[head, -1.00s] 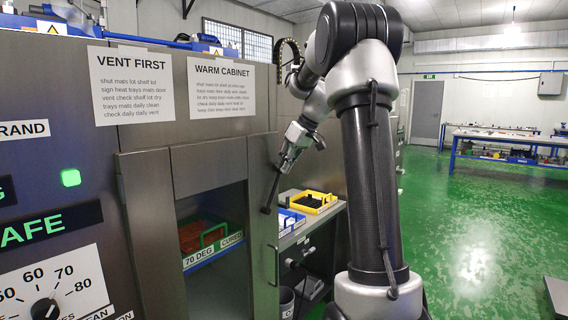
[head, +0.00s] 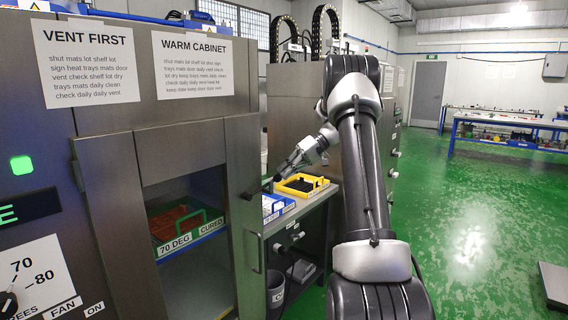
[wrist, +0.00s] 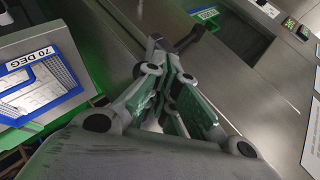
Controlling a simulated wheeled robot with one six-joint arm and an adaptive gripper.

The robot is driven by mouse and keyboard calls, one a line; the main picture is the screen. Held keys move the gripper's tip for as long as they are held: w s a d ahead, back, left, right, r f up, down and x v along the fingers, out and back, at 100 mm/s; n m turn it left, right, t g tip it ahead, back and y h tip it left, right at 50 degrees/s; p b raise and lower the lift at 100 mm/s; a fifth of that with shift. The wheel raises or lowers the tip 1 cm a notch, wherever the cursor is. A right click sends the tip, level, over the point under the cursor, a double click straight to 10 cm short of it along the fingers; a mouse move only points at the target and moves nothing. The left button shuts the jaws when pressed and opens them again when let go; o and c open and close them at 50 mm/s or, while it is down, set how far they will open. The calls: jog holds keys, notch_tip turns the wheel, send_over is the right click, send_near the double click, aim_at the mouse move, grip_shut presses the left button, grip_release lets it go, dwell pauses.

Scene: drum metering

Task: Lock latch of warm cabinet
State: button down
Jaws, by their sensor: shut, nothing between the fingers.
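The warm cabinet (head: 190,120) stands at the left in the head view, with its name on a sheet. Its front panel has a window-like opening and an upright handle (head: 256,252) at its right edge. A black latch lever (head: 254,190) sits above that handle and lies slantwise. In the wrist view the lever (wrist: 188,40) is just beyond my fingertips. My gripper (head: 278,175) is at the lever's right end in the head view. My gripper (wrist: 170,62) is shut with nothing between its fingers. I cannot tell whether the fingers touch the lever.
A yellow tray (head: 302,186) and a blue tray (head: 275,205) stand on the bench right of the cabinet, close to my arm.

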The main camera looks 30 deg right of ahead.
jog(key=shift+w+d+f, duration=0.1)
jog(key=shift+d+f, duration=0.05)
jog(key=shift+f, duration=0.5)
jog(key=shift+d+f, duration=0.15)
jog(key=shift+f, duration=0.45)
